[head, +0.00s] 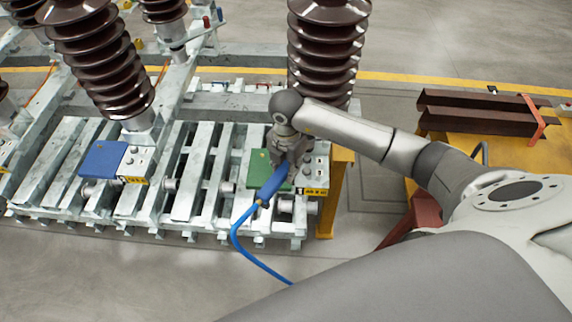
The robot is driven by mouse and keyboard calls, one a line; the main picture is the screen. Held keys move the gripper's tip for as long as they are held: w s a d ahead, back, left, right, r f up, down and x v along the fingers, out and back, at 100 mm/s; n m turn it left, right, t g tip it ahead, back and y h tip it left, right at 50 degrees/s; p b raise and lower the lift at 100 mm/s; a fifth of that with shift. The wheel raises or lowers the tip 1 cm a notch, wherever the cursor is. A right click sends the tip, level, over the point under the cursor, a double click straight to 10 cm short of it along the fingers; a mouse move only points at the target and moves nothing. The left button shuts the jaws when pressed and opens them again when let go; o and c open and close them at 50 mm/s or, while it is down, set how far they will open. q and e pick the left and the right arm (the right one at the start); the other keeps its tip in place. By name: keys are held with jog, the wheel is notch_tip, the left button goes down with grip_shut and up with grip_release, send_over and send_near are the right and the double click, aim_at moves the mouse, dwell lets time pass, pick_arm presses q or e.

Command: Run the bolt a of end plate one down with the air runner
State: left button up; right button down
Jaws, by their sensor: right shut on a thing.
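My right gripper (287,158) is shut on the blue air runner (270,186), above the right end of the steel frame. The runner's blue hose (240,243) curves down and to the right. Under and beside the gripper is a pale end plate (319,172) with bolt heads and a yellow label, at the foot of the right brown insulator. The gripper and runner cover part of this plate. I cannot tell whether the runner's tip touches bolt a, which is hidden or too small to make out. My left gripper is not in view.
A green plate (258,168) lies left of the runner. A blue plate (103,159) lies at another insulator's (104,70) foot. The right brown insulator (325,50) rises behind my gripper. A yellow post (329,205) stands at the frame's right end. Brown beams (475,115) lie on a yellow table.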

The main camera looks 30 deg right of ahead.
jog(key=shift+w+f+b, duration=0.1)
jog(key=shift+f+b, duration=0.85)
jog(key=shift+f, duration=0.45)
jog(key=shift+r, duration=0.15)
jog(key=shift+f+b, duration=0.7)
jog(key=shift+f, duration=0.55)
jog(key=shift+f, duration=0.4)
dwell(2.1)
jog(key=shift+r, duration=0.1)
jog(key=shift+r+p, duration=2.75)
jog(key=shift+r, duration=0.75)
jog(key=shift+s+f, duration=0.1)
jog(key=shift+s, duration=0.1)
